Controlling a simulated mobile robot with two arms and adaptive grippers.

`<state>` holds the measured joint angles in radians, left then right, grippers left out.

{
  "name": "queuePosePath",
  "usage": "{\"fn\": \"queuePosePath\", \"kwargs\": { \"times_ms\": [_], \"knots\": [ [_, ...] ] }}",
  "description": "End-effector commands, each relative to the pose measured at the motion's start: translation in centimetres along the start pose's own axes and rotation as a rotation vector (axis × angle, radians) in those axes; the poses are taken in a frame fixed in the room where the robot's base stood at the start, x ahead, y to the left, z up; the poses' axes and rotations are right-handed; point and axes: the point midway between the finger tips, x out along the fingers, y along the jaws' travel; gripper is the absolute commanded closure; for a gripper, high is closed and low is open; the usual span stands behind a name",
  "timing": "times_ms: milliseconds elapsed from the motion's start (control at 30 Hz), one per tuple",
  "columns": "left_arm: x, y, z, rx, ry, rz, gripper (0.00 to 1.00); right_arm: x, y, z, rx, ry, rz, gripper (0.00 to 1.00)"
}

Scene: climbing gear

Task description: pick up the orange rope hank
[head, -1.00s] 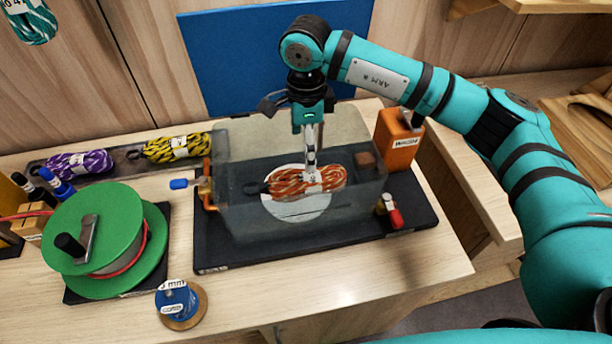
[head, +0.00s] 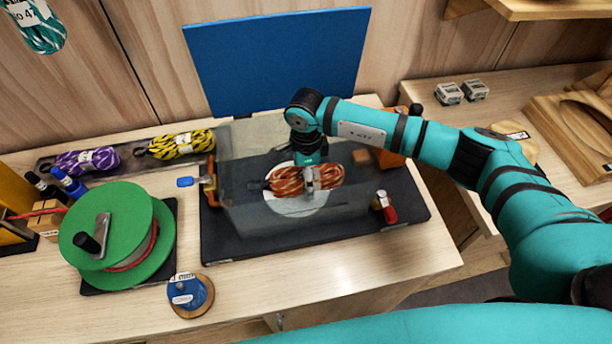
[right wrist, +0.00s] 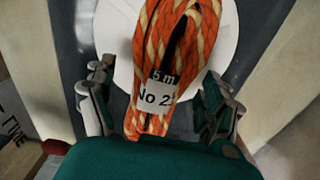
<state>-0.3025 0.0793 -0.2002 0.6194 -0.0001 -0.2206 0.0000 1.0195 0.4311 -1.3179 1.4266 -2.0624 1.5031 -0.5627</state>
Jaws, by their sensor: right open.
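The orange rope hank (head: 325,177), orange with cream strands and a white paper band, lies on a round white disc (head: 299,208) inside a clear-walled tank (head: 250,215). My right gripper (head: 308,185) reaches down into the tank over the hank's middle. In the right wrist view the hank (right wrist: 178,50) runs between the two spread fingers of the right gripper (right wrist: 160,112). Its band reads "5 m" and "No 2". A gap shows between the fingers and the rope. My left gripper is out of view.
The tank stands on a black mat (head: 400,222). A green reel (head: 105,230), a blue spool (head: 186,293), and purple (head: 88,160) and yellow (head: 181,143) hanks are to the left. A red-handled item (head: 386,207) and orange box (head: 388,158) are at the right.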

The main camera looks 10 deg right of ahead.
Motion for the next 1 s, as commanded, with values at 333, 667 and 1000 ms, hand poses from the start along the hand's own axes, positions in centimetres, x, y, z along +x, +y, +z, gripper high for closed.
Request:
{"fn": "queuePosePath", "kwargs": {
  "times_ms": [333,667,1000],
  "knots": [
    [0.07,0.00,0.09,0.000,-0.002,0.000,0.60,-0.02,-0.01,-0.01,0.000,0.000,0.000,0.45],
    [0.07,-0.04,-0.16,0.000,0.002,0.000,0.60,-0.03,0.01,-0.02,0.000,0.001,0.001,0.88],
    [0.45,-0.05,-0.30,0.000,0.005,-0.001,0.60,-0.71,-0.11,0.00,0.000,0.000,-0.002,0.91]
  ]
}}
